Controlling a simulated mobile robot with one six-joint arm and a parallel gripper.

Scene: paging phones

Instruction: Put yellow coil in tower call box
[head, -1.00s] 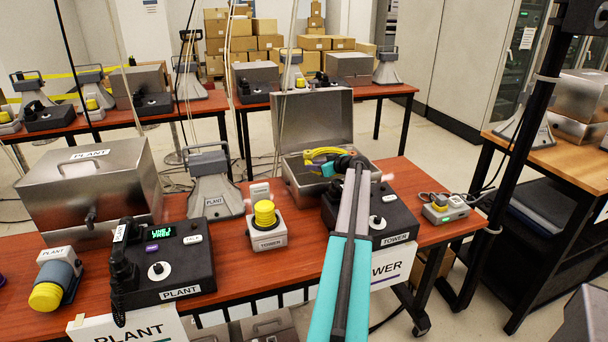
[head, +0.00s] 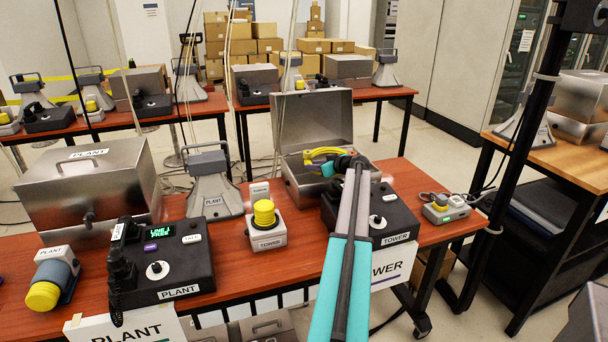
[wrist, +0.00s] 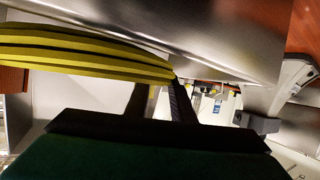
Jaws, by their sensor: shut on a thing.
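My gripper (head: 330,166) is shut on the yellow coil (head: 318,154) at the open tower call box (head: 313,120). The call box is a grey metal case with its lid raised, standing behind the TOWER phone (head: 392,222). The coil shows at the box's opening in the head view. My arm hides part of the box's front, and I cannot tell whether the coil touches the floor of the box. In the wrist view the coil's yellow strands (wrist: 80,55) run across the upper left, close under a grey metal surface. The fingertips are mostly hidden there.
A yellow-topped TOWER beacon (head: 265,225) stands left of my arm. The PLANT phone (head: 160,265), a grey horn (head: 213,185) and the closed PLANT box (head: 85,200) fill the left side. A small grey unit with a cable (head: 445,208) sits at the table's right end.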

